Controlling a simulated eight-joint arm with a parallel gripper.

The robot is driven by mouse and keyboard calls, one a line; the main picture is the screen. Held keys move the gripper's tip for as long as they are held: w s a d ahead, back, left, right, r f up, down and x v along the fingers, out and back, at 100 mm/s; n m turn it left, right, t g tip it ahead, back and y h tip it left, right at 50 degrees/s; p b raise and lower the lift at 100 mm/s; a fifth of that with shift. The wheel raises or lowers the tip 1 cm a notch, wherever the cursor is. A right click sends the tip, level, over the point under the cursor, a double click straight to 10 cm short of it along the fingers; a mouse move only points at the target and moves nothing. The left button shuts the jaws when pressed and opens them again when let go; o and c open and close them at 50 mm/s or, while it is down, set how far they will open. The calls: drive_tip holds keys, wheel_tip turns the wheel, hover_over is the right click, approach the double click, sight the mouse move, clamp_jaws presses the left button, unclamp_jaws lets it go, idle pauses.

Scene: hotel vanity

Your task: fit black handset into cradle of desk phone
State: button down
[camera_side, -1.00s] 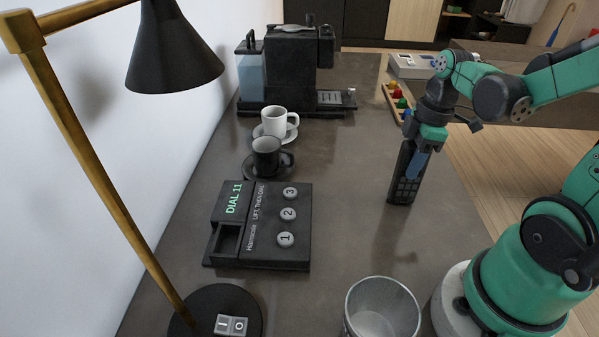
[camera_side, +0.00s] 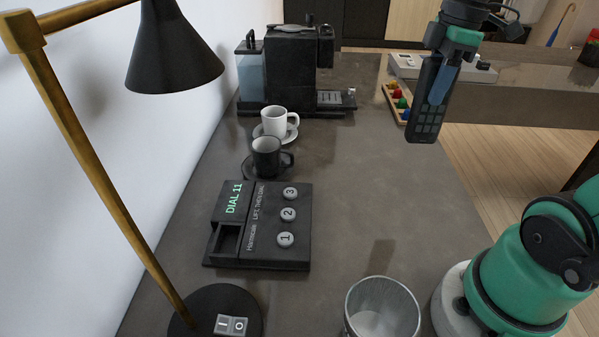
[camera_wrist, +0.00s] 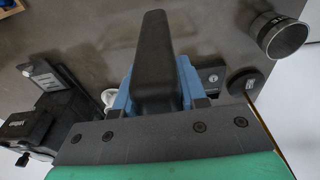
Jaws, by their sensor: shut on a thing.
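The black handset (camera_side: 425,112) hangs upright in my gripper (camera_side: 440,84), its keypad end down, raised well above the counter. My gripper's blue fingers are shut on it. In the wrist view the handset (camera_wrist: 154,62) stands out between the blue fingers (camera_wrist: 155,92). The desk phone (camera_side: 262,226) lies flat on the counter at the left in the side view, with "DIAL 11" and buttons 1, 2 and 3. Its cradle (camera_side: 227,243) is an empty recess on its left side. The handset is apart from the phone, far to its upper right in the picture.
A black cup (camera_side: 267,158) and a white cup (camera_side: 275,122) stand on saucers behind the phone. A coffee machine (camera_side: 292,68) is at the back. A metal bin (camera_side: 382,312) and a brass lamp (camera_side: 92,165) flank the front. The counter (camera_side: 365,190) right of the phone is clear.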

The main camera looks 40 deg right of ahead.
sight(436, 58)
wheel_tip(436, 58, up, 5)
drive_tip(key=shift+r, duration=0.2)
drive_tip(key=shift+w+a+r, duration=0.1)
drive_tip(key=shift+w, duration=0.15)
drive_tip(key=w+a+f+m+h, duration=0.1)
drive_tip(key=w+a+f+m, duration=0.8)
drive_tip(key=w+a, duration=0.2)
drive_tip(key=s+d+r+m+h, duration=0.1)
drive_tip(key=s+d+r+m, duration=0.8)
drive_tip(key=s, duration=0.4)
wheel_tip(436, 58, down, 19)
drive_tip(key=shift+s+d, duration=0.15)
drive_tip(key=shift+s, duration=0.2)
drive_tip(key=shift+f, duration=0.2)
